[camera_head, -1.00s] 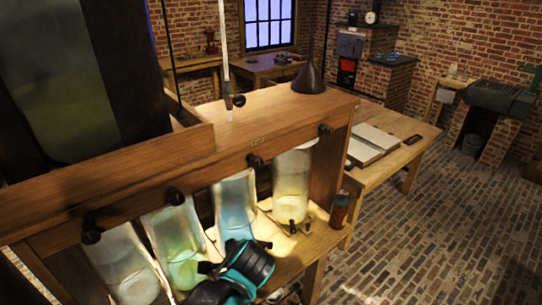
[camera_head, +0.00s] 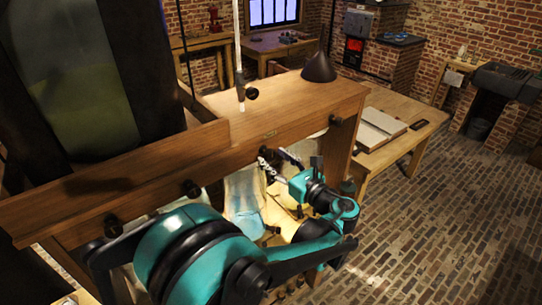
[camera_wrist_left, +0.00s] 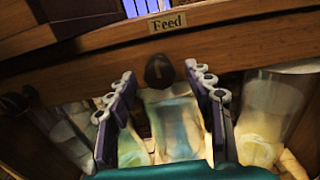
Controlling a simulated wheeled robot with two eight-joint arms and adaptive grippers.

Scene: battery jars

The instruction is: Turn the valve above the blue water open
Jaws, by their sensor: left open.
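The dark round valve (camera_wrist_left: 159,70) above the blue water sits on the front of the wooden beam, under a "Feed" label. The jar of blue water (camera_wrist_left: 175,125) stands below it; in the head view the jar (camera_head: 243,190) is partly hidden by my arm. My left gripper (camera_head: 275,157) is open at the beam front. In the left wrist view, its two fingers (camera_wrist_left: 159,78) stand on either side of the valve, with gaps showing and nothing held. Whether either finger touches the valve cannot be told. My right gripper is not in view.
Other dark valves (camera_head: 191,188) line the beam (camera_head: 290,110), one at the right end (camera_head: 335,120). A pale yellow jar (camera_wrist_left: 262,120) stands right of the blue one. A black funnel (camera_head: 319,68) sits on top. A table with a book (camera_head: 377,135) is at the right.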

